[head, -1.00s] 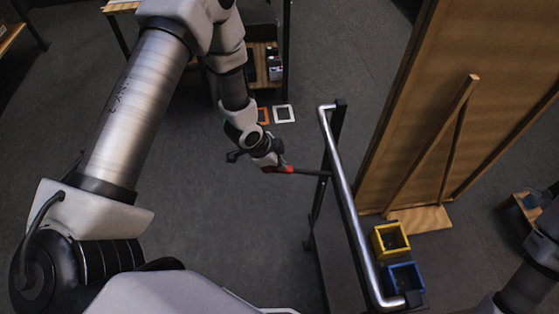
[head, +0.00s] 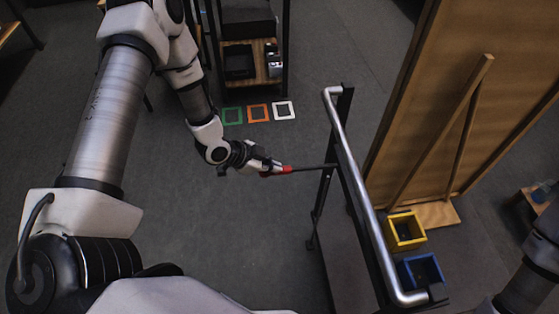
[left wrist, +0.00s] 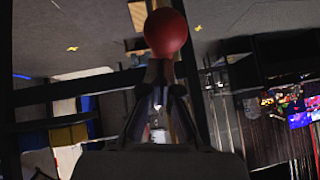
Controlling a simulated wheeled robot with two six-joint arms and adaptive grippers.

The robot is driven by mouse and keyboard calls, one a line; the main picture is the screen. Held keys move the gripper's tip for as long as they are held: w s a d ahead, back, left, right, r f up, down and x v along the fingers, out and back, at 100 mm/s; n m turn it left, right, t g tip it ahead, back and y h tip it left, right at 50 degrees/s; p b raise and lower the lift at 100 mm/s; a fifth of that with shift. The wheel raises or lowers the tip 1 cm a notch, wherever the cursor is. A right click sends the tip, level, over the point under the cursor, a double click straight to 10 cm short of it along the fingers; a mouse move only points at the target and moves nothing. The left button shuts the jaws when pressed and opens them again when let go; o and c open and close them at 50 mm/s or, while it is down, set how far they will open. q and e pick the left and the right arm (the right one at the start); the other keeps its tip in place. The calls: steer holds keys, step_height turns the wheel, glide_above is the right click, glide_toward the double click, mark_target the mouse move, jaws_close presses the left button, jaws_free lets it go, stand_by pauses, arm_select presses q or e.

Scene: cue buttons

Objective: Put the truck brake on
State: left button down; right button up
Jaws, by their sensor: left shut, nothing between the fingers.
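The truck brake lever is a dark bar (head: 318,167) with a red knob (head: 287,169), sticking out to the left from the truck beside its silver handle rail (head: 352,170). The red knob (left wrist: 166,33) is large at the top of the left wrist view. My left gripper (head: 275,168) is at the knob, on its left side in the head view. Its fingers (left wrist: 160,75) are shut with nothing between them, and their tips appear right against or just short of the knob; I cannot tell if they touch. My right gripper is out of the picture.
A yellow bin (head: 405,232) and a blue bin (head: 421,271) sit by the rail's near end. A wooden panel (head: 420,110) with a brace stands at right. Green (head: 232,115), orange (head: 258,113) and white (head: 284,110) floor squares lie before a shelf (head: 245,60). Floor left of the truck is clear.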

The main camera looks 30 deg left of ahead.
arm_select(q)
step_height(320, 180, down, 10)
steer(key=t+h+b, duration=0.2)
steer(key=h+b, duration=0.1)
steer(key=b, duration=0.7)
steer(key=shift+s+t, duration=0.2)
steer(key=shift+t, duration=0.1)
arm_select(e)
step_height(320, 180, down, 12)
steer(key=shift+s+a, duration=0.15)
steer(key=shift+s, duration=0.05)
arm_select(q)
steer(key=shift+s+f, duration=0.1)
steer(key=shift+f, duration=0.05)
steer(key=shift+d, duration=0.1)
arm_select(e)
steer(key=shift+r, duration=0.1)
